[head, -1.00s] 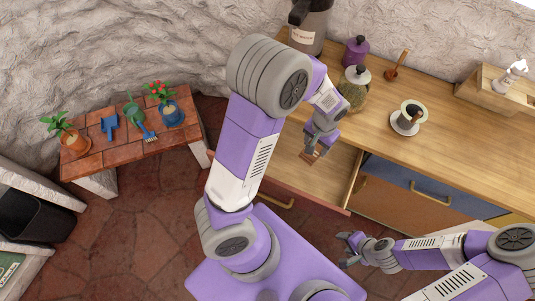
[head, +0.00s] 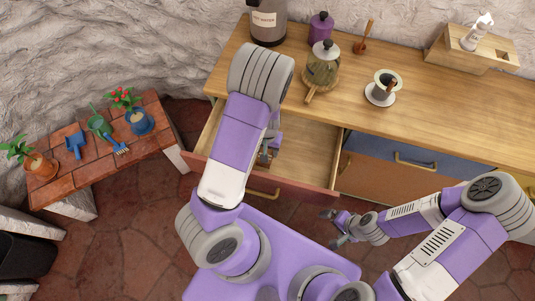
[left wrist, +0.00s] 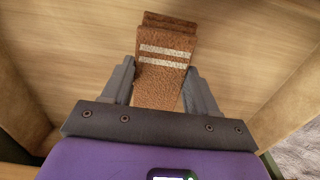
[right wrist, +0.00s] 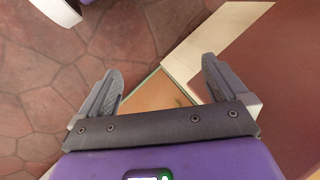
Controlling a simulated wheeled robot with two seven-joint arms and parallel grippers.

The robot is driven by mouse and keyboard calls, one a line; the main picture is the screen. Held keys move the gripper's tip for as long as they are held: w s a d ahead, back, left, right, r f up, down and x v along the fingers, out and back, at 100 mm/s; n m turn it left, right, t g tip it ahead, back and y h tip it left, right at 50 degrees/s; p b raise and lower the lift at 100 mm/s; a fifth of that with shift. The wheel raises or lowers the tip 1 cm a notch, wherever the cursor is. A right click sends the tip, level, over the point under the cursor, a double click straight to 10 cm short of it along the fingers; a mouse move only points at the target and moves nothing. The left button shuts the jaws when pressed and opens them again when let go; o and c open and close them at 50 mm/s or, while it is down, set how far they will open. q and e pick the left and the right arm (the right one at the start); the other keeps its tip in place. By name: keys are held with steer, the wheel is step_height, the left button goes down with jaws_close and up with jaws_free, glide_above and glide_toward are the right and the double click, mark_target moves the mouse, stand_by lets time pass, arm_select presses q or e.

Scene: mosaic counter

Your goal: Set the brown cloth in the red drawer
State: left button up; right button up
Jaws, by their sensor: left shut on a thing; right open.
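In the left wrist view a folded brown cloth (left wrist: 165,70) with two white stripes is between the fingers of my left gripper (left wrist: 170,88), which is shut on it. The wooden floor of the open red drawer (left wrist: 80,60) lies behind the cloth; I cannot tell whether the cloth touches it. In the head view the red drawer (head: 308,190) is pulled out, and my left gripper (head: 268,155) is over its inside, partly hidden by my arm. My right gripper (head: 333,228) is open and empty in front of the counter; it also shows in the right wrist view (right wrist: 165,85).
A blue drawer (head: 385,152) and an orange-brown one (head: 370,178) are shut. The counter (head: 450,110) bears a glass teapot (head: 322,68), a purple canister (head: 320,28), a cup on a saucer (head: 382,92) and a wooden box (head: 470,52). A brick bench (head: 90,165) with plants stands left.

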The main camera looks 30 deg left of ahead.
arm_select(q)
steer(key=shift+f+b, duration=0.65)
steer(key=shift+f, duration=1.25)
steer(key=shift+f, duration=0.15)
steer(key=o, duration=1)
steer(key=shift+r, duration=0.25)
step_height(320, 180, up, 12)
steer(key=p, duration=0.4)
steer(key=shift+p, duration=0.4)
